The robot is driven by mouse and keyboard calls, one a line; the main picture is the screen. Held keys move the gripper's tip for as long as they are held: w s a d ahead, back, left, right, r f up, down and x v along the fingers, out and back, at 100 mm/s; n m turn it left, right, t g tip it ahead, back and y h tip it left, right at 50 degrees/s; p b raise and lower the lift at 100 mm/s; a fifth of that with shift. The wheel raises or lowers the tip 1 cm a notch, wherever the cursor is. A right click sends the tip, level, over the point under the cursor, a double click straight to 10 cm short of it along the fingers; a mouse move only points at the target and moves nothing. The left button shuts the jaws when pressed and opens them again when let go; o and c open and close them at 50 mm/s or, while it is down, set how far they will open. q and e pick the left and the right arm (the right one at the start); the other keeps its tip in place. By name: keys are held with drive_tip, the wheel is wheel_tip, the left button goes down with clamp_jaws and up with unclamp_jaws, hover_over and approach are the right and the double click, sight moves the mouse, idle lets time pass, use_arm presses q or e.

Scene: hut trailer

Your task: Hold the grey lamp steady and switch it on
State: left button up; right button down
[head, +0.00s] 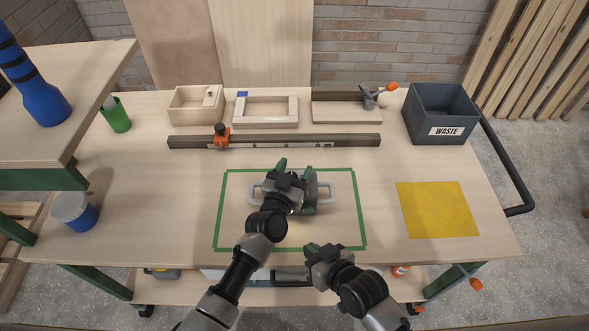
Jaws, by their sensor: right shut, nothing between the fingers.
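The grey lamp (327,188) lies inside the green tape rectangle on the workbench, with a pale handle loop showing at each side. My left gripper (296,186) is over the lamp and hides most of its middle, including any switch. Its green fingertips are spread apart at the lamp's body; whether they press on it I cannot tell. My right gripper (312,247) is shut and empty, near the front line of the tape, apart from the lamp and nearer the bench's front edge.
Green tape (220,208) frames the lamp on the workbench (160,210). A yellow sheet (437,209) lies right, below a dark waste bin (420,125). A rail with an orange clamp (300,141) and wooden boxes (187,118) stand behind. A blue-and-white tub (75,212) is at left.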

use_arm(q)
drive_tip(key=shift+s, duration=0.1)
drive_tip(key=v, duration=1.2)
